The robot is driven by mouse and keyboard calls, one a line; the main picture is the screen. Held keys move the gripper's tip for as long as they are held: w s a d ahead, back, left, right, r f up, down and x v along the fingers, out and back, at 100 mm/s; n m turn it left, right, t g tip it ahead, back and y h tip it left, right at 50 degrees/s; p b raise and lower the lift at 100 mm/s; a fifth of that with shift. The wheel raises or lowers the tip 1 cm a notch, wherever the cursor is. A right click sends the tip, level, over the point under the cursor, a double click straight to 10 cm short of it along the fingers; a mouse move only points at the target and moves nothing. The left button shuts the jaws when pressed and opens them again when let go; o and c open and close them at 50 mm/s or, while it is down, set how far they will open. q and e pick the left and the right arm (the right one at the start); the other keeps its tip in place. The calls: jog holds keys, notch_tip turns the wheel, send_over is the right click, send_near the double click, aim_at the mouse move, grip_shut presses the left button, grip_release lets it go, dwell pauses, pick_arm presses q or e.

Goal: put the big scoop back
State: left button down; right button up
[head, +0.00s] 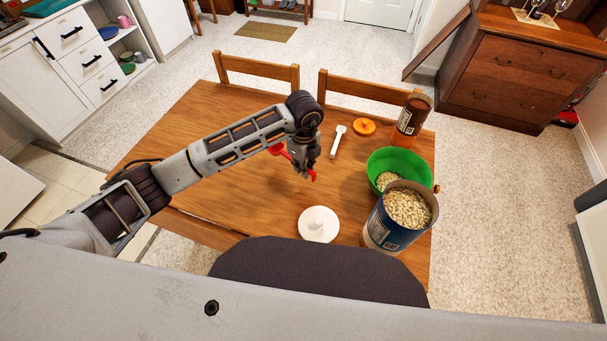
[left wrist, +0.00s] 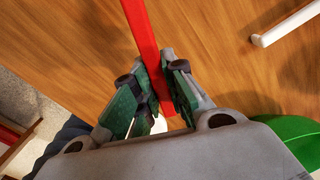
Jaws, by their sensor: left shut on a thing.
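My left gripper (head: 304,172) is shut on a red scoop (head: 276,149) above the middle of the table. In the left wrist view the red handle (left wrist: 143,32) runs between the two green-padded fingers (left wrist: 155,98). The scoop's far end is partly hidden by the gripper in the head view. A smaller white scoop (head: 338,141) lies on the table beyond the gripper, to its right. A blue canister (head: 385,232), open and full of oats, stands at the table's near right. My right gripper is not in view.
A green bowl (head: 411,161) with oats stands behind the canister. A white lid (head: 318,232) lies left of the canister. An orange lid (head: 364,127) and a brown-topped jar (head: 408,121) are at the back right. The table's (head: 190,120) left side is clear. Two chairs (head: 257,69) stand behind.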

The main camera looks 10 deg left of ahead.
aim_at(304, 181)
pick_arm(q)
notch_tip(304, 181, down, 4)
jog(key=shift+r, duration=0.1)
jog(key=shift+f, duration=0.4)
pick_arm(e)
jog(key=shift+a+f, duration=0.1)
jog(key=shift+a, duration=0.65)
pick_arm(q)
jog(key=c, duration=1.9)
grip_release()
jog(key=o, duration=0.4)
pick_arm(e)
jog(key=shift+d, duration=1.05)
